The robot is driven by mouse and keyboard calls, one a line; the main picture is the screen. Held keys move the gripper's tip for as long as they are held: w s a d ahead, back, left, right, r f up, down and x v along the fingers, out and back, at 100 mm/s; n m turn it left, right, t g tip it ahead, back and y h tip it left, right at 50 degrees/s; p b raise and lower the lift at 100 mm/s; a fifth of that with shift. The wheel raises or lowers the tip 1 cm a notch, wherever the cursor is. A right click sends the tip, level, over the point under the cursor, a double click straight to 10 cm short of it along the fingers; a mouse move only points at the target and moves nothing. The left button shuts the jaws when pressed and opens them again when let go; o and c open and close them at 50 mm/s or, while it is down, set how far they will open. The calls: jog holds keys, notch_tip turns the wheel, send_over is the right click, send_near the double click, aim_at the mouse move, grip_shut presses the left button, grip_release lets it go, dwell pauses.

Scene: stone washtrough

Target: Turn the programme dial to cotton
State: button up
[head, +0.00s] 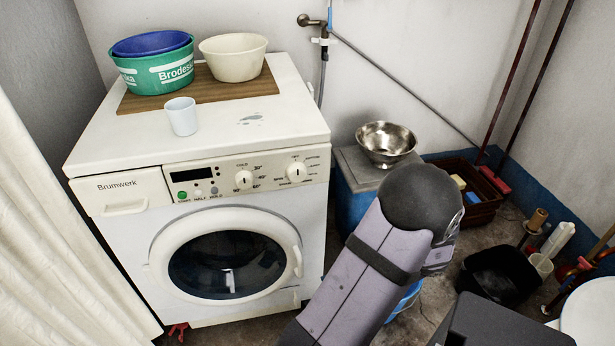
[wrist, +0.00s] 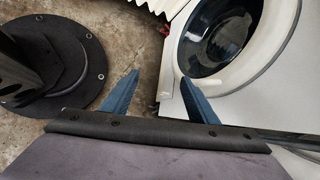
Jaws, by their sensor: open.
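The white washing machine (head: 130,240) stands against the wall, its front panel facing me. The programme dial (head: 297,171) is the round white knob at the right of the panel, with small word labels around it. Its pointer position and the labels are too small to read surely. A second knob, the temperature dial (head: 243,180), sits to its left. My gripper (wrist: 160,75) is open and empty in the wrist view, over the floor beside the machine's round door (wrist: 225,35). Neither dial shows in the wrist view. In the head view my arm hides the gripper.
A white cup (head: 182,116), a green basin (head: 150,72) and a cream bowl (head: 233,58) stand on the machine. A steel bowl (head: 387,142) stands right of it. A pale curtain (head: 60,240) hangs at the left. Black bucket (head: 497,277) at the right. The panel front is unobstructed.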

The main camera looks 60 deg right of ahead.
jog(key=w+d+r+t+h, duration=0.1)
jog(key=w+d+r+t, duration=0.2)
jog(key=w+d+r, duration=0.15)
jog(key=n+t+h, duration=0.2)
jog(key=n+t, duration=0.5)
send_near(301, 176)
jog(key=shift+w, duration=0.45)
jog(key=shift+w, duration=0.1)
jog(key=shift+w, duration=3.55)
jog(key=c, duration=1)
